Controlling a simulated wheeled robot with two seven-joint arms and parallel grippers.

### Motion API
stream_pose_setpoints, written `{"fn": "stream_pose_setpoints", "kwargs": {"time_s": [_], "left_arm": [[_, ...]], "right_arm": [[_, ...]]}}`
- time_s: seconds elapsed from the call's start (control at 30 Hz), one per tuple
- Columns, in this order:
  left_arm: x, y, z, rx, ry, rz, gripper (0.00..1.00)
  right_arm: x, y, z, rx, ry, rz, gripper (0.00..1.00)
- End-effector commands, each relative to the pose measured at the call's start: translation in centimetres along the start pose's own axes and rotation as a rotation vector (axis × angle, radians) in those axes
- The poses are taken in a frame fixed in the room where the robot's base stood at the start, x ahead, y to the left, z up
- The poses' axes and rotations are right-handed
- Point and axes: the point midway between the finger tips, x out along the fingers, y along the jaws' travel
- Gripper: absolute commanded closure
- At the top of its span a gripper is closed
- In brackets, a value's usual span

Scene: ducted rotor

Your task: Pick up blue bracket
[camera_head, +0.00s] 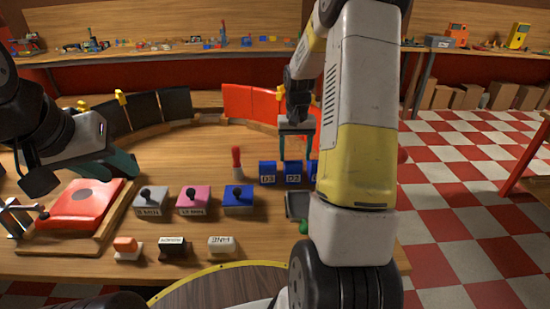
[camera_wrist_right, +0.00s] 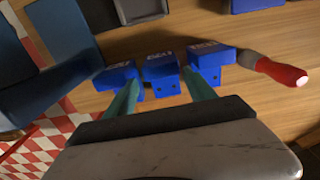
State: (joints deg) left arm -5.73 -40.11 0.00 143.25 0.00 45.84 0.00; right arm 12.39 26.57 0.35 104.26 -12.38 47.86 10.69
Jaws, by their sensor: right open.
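Three blue brackets stand in a row on the wooden table: one marked D3 (camera_head: 267,173), one marked D2 (camera_head: 293,173), and a third (camera_head: 314,168) mostly hidden behind my right arm. In the right wrist view they show as a left bracket (camera_wrist_right: 115,74), a middle bracket (camera_wrist_right: 160,70) and a right bracket (camera_wrist_right: 209,58). My right gripper (camera_head: 296,154) is open and points down just above and behind the row. In the wrist view its teal fingers (camera_wrist_right: 162,88) lie either side of the middle bracket.
A red-handled tool (camera_head: 237,160) stands left of the brackets. Grey (camera_head: 150,203), pink (camera_head: 194,203) and blue (camera_head: 238,203) switch boxes sit in front. A red box (camera_head: 82,204) rests on a wooden base at left. Red panels (camera_head: 250,103) stand behind.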

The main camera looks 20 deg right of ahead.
Motion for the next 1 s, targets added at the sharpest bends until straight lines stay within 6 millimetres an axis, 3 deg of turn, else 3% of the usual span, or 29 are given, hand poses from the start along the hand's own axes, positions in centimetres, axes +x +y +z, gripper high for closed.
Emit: {"fn": "stream_pose_setpoints", "kwargs": {"time_s": [0.5,0.87,1.0], "left_arm": [[0.0,0.0,0.0,0.000,0.000,0.000,0.64],[0.0,0.0,0.0,0.000,0.000,0.000,0.64],[0.0,0.0,0.0,0.000,0.000,0.000,0.64]], "right_arm": [[6.6,-0.4,0.1,0.000,-0.004,0.000,0.36],[7.6,-0.4,0.0,0.000,-0.001,-0.001,0.36],[7.6,-0.4,0.0,0.000,-0.001,-0.001,0.64]]}}
